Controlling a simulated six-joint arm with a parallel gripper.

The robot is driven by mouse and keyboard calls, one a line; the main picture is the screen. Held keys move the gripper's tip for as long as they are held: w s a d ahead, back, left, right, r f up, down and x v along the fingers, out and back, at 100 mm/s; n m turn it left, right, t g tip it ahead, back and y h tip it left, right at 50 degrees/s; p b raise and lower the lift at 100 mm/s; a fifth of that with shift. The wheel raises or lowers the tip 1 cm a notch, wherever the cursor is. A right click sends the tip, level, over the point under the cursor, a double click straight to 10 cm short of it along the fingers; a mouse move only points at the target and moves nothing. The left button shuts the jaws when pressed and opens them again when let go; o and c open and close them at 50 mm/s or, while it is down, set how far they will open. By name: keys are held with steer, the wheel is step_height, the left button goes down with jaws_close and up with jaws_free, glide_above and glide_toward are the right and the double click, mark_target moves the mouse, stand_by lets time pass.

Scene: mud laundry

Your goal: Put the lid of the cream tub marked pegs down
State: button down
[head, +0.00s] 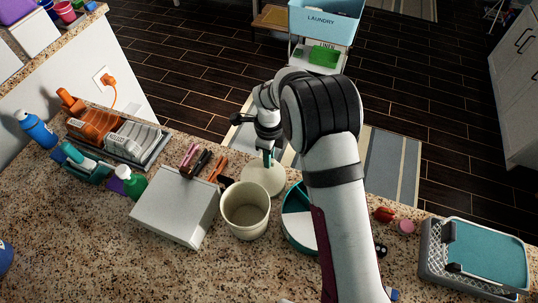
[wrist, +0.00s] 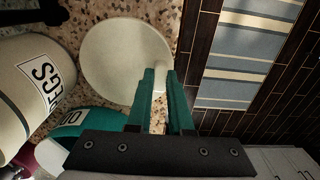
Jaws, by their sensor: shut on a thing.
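The cream tub (head: 245,212) stands upright and open on the granite counter, its inside showing; its PEGS label shows in the wrist view (wrist: 42,84). The round cream lid (head: 262,180) is just beyond the tub, near the counter's far edge. It also shows in the wrist view (wrist: 122,60), face on. My gripper (head: 267,160) is shut on the lid's edge, with teal fingers (wrist: 158,82) in the wrist view. I cannot tell whether the lid touches the counter.
A teal and white round container (head: 297,222) stands right of the tub. A grey box (head: 175,207) is close on its left, with pegs or clips (head: 202,162) behind. A grey basket with a teal top (head: 480,255) is at far right. Open counter lies in front.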

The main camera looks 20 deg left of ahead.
steer(key=c, duration=0.8)
jaws_free()
step_height(320, 180, up, 12)
steer(key=s+d+r+n, duration=0.45)
steer(key=d+r, duration=0.35)
steer(key=d, duration=0.3)
steer(key=s+d+n, duration=0.2)
steer(key=s+d, duration=0.2)
steer(key=s, duration=0.3)
steer(key=s+d+n+y, duration=0.1)
steer(key=s+d+n, duration=0.2)
steer(key=s, duration=0.3)
steer(key=s+d+n, duration=0.3)
steer(key=s+d, duration=0.1)
steer(key=s, duration=0.3)
steer(key=shift+s+d+y, duration=0.3)
steer(key=shift+s+y, duration=0.05)
steer(key=shift+y, duration=0.05)
